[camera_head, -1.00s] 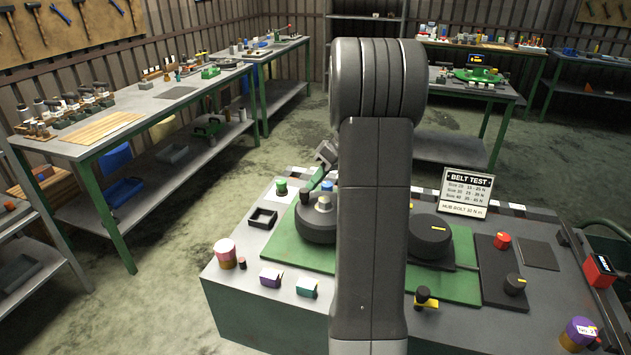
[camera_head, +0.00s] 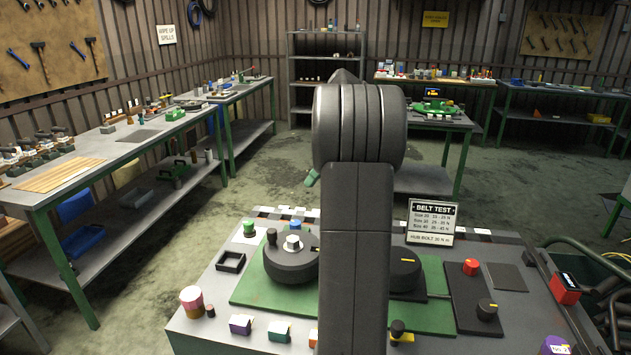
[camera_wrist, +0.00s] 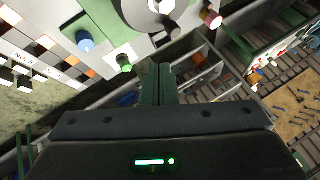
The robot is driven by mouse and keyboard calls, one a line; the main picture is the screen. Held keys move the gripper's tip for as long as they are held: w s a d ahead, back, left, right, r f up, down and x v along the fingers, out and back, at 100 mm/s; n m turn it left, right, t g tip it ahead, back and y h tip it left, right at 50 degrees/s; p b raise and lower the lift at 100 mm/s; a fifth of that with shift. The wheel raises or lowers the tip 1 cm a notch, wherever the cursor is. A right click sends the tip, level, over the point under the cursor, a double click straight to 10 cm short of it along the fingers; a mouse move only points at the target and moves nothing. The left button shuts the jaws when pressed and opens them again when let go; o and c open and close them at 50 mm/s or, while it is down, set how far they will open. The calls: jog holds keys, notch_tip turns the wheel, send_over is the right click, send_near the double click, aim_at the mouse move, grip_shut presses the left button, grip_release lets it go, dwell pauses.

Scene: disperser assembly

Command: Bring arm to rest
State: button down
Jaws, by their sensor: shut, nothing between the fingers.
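My gripper (camera_wrist: 158,84) shows in the wrist view with its green fingers together and nothing between them. In the head view my arm stands upright in the middle and hides most of the gripper; only a small green part shows left of the arm. The gripper is above the back edge of the grey workbench (camera_head: 210,318), apart from the things on it. A dark round hub (camera_head: 291,262) with a pale bolt head sits on a green plate (camera_head: 252,291) on the bench, left of the arm. A second dark disc (camera_head: 405,272) is partly hidden right of the arm.
The bench holds a black square tray (camera_head: 231,262), a green knob (camera_head: 249,228), a pink-topped cylinder (camera_head: 192,300), a red knob (camera_head: 470,266) and a belt test sign (camera_head: 432,222). Long side tables (camera_head: 100,146) stand at left. Open floor (camera_head: 285,165) lies behind the bench.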

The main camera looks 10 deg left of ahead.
dwell(0.3)
send_near(284, 236)
jog(key=s+a+f, duration=0.1)
jog(key=a, duration=0.1)
jog(key=a+f, duration=0.1)
jog(key=s+a+f, duration=0.1)
jog(key=a, duration=0.1)
jog(key=shift+s+a+f+p, duration=0.1)
jog(key=shift+s+a+p, duration=0.2)
jog(key=shift+s, duration=0.05)
jog(key=shift+d, duration=0.1)
